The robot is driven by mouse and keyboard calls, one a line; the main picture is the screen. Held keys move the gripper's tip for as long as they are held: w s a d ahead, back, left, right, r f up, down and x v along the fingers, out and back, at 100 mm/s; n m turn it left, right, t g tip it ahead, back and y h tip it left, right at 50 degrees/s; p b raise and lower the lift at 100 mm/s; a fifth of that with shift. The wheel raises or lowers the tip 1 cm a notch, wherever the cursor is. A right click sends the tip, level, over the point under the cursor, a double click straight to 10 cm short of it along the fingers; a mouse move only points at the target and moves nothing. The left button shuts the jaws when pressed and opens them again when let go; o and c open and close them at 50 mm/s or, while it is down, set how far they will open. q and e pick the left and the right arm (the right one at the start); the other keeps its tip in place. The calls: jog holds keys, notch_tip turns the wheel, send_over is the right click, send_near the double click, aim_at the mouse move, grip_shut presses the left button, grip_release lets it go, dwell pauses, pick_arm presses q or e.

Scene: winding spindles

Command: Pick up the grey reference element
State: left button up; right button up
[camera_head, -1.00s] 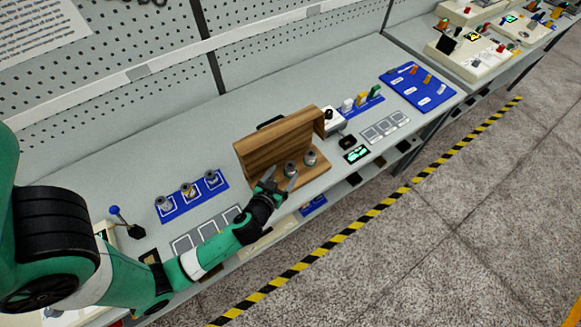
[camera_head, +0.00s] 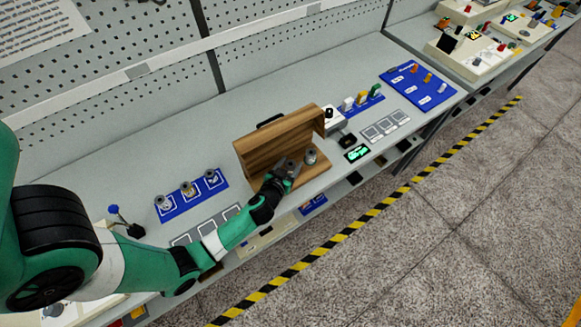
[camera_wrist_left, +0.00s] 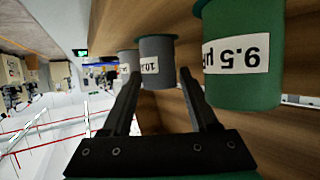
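In the left wrist view, a grey cylinder (camera_wrist_left: 157,50) with a white label starting "10" stands between the fingertips of my left gripper (camera_wrist_left: 158,76). The fingers are spread apart, with the cylinder at their tips; contact cannot be told. A second grey cylinder (camera_wrist_left: 127,60) stands just beyond to the left. A larger-looking green cylinder (camera_wrist_left: 242,85) labelled "9.5 µ" is close on the right. In the head view, my left gripper (camera_head: 288,167) is at the wooden stand and covers part of it. One grey cylinder (camera_head: 310,157) shows beside it. My right gripper is not in view.
The wooden stand (camera_head: 270,143) has a tall back wall behind the cylinders. A blue mat (camera_head: 176,210) with several grey pieces lies to the left. A small lit display (camera_head: 357,153) and a blue board (camera_head: 425,92) are to the right. The table's front edge is close.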

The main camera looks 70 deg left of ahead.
aim_at(290, 164)
pick_arm(q)
grip_shut()
jog(key=shift+r, duration=0.1)
notch_tip(290, 164, up, 9)
jog(key=p, duration=0.4)
jog(key=shift+r, duration=0.45)
